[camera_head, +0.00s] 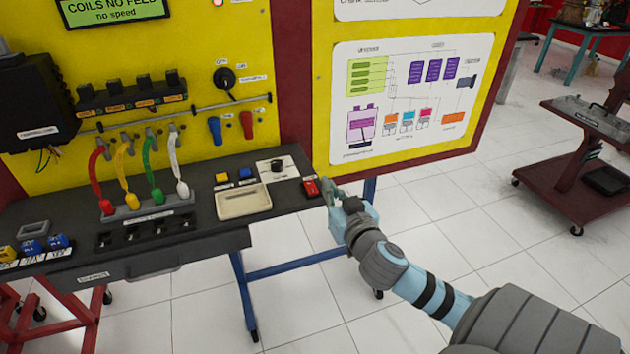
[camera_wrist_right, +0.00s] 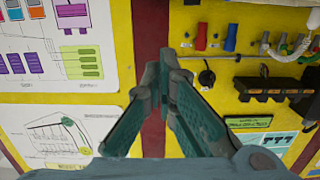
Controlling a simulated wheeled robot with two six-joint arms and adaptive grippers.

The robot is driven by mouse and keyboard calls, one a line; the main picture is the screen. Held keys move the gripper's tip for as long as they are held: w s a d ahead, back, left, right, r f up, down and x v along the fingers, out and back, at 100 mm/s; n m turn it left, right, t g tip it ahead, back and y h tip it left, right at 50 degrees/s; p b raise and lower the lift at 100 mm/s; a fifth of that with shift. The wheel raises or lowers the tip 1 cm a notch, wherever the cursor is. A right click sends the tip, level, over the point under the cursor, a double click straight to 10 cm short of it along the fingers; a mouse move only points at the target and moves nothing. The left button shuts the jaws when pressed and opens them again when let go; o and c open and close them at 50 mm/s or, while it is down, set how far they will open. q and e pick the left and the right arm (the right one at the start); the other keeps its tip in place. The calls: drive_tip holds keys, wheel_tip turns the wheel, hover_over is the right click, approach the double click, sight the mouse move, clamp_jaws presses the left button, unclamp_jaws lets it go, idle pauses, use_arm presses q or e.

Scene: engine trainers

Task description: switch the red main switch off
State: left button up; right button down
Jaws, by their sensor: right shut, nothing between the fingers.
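The red main switch (camera_head: 311,188) sits at the right end of the dark bench top, beside a white plate with a black knob. My right gripper (camera_head: 327,184) is shut and empty, with its fingertips just right of the switch. I cannot tell whether they touch it. In the right wrist view, the fingers of my right gripper (camera_wrist_right: 163,72) meet at their tips in front of the dark red post. The switch does not show there. My left gripper is not in view.
The yellow panel (camera_head: 190,60) stands behind, with a chart board (camera_head: 410,90). A dark red cart (camera_head: 570,165) stands at right; open tiled floor lies between.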

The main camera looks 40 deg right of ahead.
hover_over(314, 190)
drive_tip(key=shift+s+f+b, duration=0.3)
drive_tip(key=shift+f+b, duration=0.15)
drive_tip(key=shift+f, duration=0.1)
drive_tip(key=f, duration=0.2)
drive_tip(key=f+b, duration=0.1)
drive_tip(key=shift+w, duration=0.25)
drive_tip(key=shift+f, duration=0.5)
